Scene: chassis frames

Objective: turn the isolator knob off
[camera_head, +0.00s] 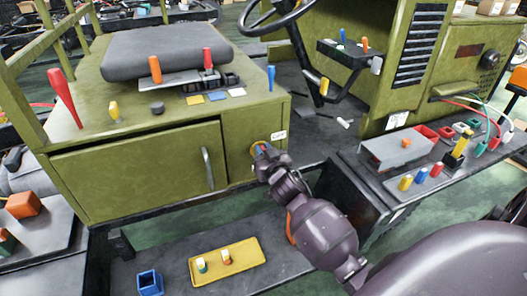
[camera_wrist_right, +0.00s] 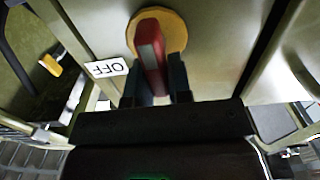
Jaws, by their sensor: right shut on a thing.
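The isolator knob (camera_wrist_right: 150,50) is a red bar handle on a round yellow plate (camera_wrist_right: 177,33). It sits on the front face of the green seat box. My right gripper (camera_wrist_right: 154,80) is shut on the red handle, one dark finger on each side. A white label (camera_wrist_right: 106,67) reading OFF, upside down in the wrist view, lies beside the plate. In the head view my right gripper (camera_head: 263,151) covers most of the knob, and the label (camera_head: 279,135) shows just above right. My left gripper is not in view.
The green seat box (camera_head: 120,180) has a door with a grey handle (camera_head: 207,168) left of the knob. Below is a dark step with a yellow tray (camera_head: 222,265) and a blue bin (camera_head: 150,282). At right, a grey box (camera_head: 400,150) and coloured knobs sit on a shelf.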

